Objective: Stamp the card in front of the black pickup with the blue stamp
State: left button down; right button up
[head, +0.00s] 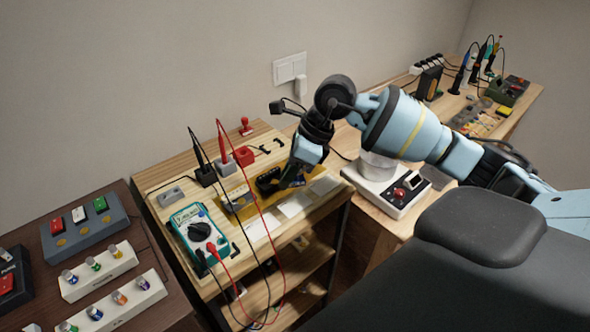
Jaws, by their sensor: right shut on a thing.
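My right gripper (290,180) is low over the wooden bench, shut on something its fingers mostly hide. No blue stamp shows elsewhere, so I take this to be it. The black pickup (267,181) lies on a yellow mat just left of the gripper. I cannot tell whether any card bears a mark. My left gripper is out of view.
A red stamp (246,126) stands at the back of the bench. A teal multimeter (199,232) with red and black leads sits at the left; the leads hang across the bench front. A white device with a red knob (399,192) stands right of the cards.

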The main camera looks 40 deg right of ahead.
aim_at(284, 206)
jog(key=shift+f, duration=0.15)
